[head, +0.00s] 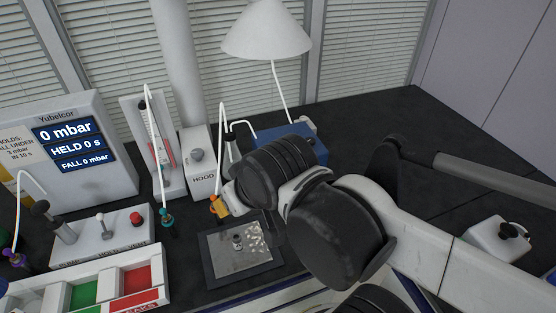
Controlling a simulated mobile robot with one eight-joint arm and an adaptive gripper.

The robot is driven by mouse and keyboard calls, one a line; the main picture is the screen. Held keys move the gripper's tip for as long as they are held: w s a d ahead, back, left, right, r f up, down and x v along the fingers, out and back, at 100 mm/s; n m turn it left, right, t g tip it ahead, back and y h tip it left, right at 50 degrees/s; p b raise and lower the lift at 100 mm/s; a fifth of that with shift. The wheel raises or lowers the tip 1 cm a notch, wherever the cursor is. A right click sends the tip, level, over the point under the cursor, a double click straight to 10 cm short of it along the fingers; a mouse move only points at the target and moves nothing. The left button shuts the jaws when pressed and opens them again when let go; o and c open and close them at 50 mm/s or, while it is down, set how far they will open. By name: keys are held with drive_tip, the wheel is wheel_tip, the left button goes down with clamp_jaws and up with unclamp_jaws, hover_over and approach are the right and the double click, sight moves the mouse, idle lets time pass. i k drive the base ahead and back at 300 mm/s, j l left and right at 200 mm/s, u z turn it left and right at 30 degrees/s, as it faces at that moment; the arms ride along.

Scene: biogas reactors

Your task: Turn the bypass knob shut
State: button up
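No label reading "bypass" is legible, so I cannot tell which knob is the bypass knob. A white control box (105,244) at the left carries a grey post-like fitting, a small pale lever (102,224) and a red button (137,217). The white HOOD box (201,178) behind has a grey round knob (197,155). My arm reaches in from the right, and its wrist end is just in front of the HOOD box, beside an orange connector (217,207). My gripper's fingers are hidden or too small to make out.
A display unit (70,150) reads 0 mbar, HELD 0 s and FALL 0 mbar. Thin white tubes run to a teal connector (167,222) and a purple one (15,258). A dark-framed plate (213,262) holds a small metallic piece. A blue box (318,147) stands behind my arm.

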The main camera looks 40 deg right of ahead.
sight(312, 140)
drive_tip(key=z, duration=0.95)
